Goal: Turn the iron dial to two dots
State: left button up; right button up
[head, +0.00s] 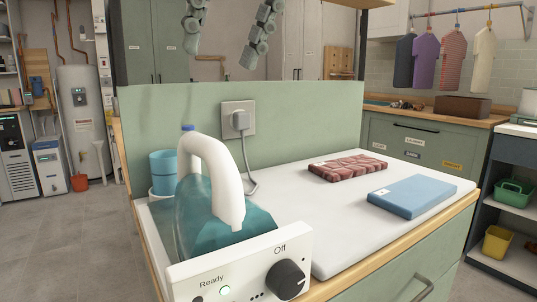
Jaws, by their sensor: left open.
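The iron (215,185) stands on the counter at the lower middle, with a white curved handle and a teal body. Its white front panel (240,268) faces me and is cut off at the bottom edge. The black iron dial (286,280) is at the panel's right, with the word Off above it and small dots at its lower left. Where the dial points is too small to tell. A green light shows under the word Ready. My left gripper (219,54) hangs at the top, fingers spread, empty, far above the dial. My right gripper is out of view.
A plug (241,120) and grey cord sit on the green back panel (310,115) behind the iron. A blue cup (163,172) stands to its left. A red-brown patterned cloth (348,167) and a blue folded cloth (411,196) lie on the white padded top (325,232), otherwise clear.

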aim_at(285, 280)
jog(key=k, duration=1.45)
